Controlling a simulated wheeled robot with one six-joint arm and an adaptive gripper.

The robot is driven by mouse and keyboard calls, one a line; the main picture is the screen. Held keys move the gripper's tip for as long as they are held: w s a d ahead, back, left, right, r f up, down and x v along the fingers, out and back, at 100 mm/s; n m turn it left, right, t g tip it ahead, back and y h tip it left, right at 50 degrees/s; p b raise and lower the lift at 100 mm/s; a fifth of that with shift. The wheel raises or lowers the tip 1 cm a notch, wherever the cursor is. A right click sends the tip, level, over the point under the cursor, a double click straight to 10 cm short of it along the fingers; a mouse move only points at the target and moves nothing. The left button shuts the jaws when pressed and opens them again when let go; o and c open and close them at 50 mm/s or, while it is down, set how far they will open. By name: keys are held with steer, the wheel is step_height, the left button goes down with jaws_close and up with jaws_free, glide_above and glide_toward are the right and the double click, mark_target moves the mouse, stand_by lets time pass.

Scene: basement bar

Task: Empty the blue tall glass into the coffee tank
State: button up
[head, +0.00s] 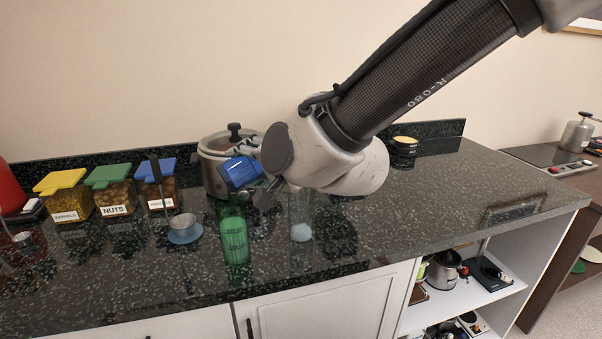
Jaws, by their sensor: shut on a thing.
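The blue tall glass (238,172) is held tilted well over in my gripper (262,182), its far end pointing left. My gripper is shut on it, partly hidden behind my wrist. The glass is above the counter, in front of a steel pot with a dark lid knob (213,172). I cannot tell whether glass and pot touch, or what is in the glass. No label marks the coffee tank; this pot may be it, but I cannot tell.
A green tall glass (234,238) and a clear glass with a pale ball shape (301,228) stand near the front edge. A small cup on a blue saucer (185,235) and labelled jars (112,197) are to the left.

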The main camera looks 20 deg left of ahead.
steer(key=shift+w+d+m+g+y, duration=0.3)
steer(key=shift+m+y, duration=0.1)
steer(key=shift+m, duration=0.3)
stand_by(1.6)
steer(key=shift+w+d+f+m+y+p, duration=0.15)
steer(key=shift+m+y+p, duration=0.25)
steer(key=shift+m+p, duration=0.35)
stand_by(1.1)
steer(key=shift+r, duration=0.2)
steer(key=shift+r+m, duration=0.2)
steer(key=shift+m, duration=0.05)
steer(key=shift+f, duration=0.2)
steer(key=n, duration=0.1)
steer(key=n+h, duration=0.1)
steer(key=shift+s+a+n, duration=0.3)
steer(key=shift+a, duration=0.1)
